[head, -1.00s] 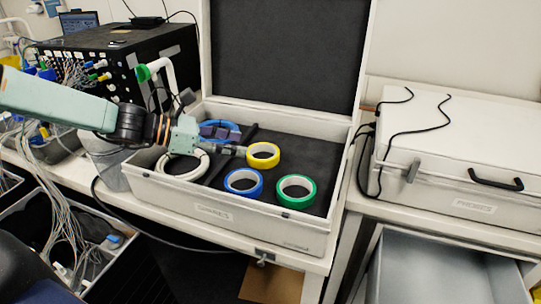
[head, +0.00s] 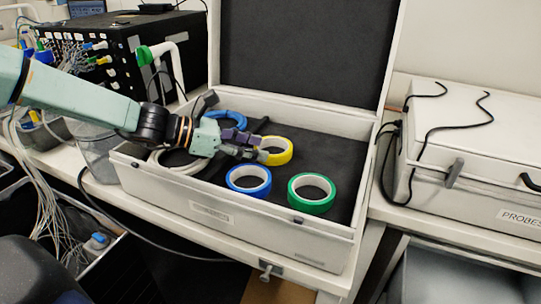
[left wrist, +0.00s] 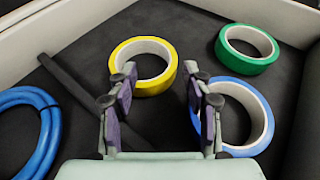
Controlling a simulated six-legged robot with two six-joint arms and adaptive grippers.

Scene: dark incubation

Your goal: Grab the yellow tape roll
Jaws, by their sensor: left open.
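The yellow tape roll (head: 283,154) lies flat on the dark floor of the open white case, behind the blue and green rolls. It also shows in the left wrist view (left wrist: 152,88), just ahead of my fingers. My left gripper (head: 257,148) is open and empty. In the head view its fingertips overlap the roll's left edge. In the wrist view the roll (left wrist: 160,76) sits between and beyond the fingertips, its left rim close to the left finger. I cannot tell whether they touch. My right gripper is not in view.
A blue tape roll (head: 248,190) and a green tape roll (head: 326,205) lie nearer the case's front wall. A blue cable coil (head: 236,117) and a white coil (head: 165,160) lie left. The case walls (head: 225,213) and raised lid (head: 300,50) surround the space.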

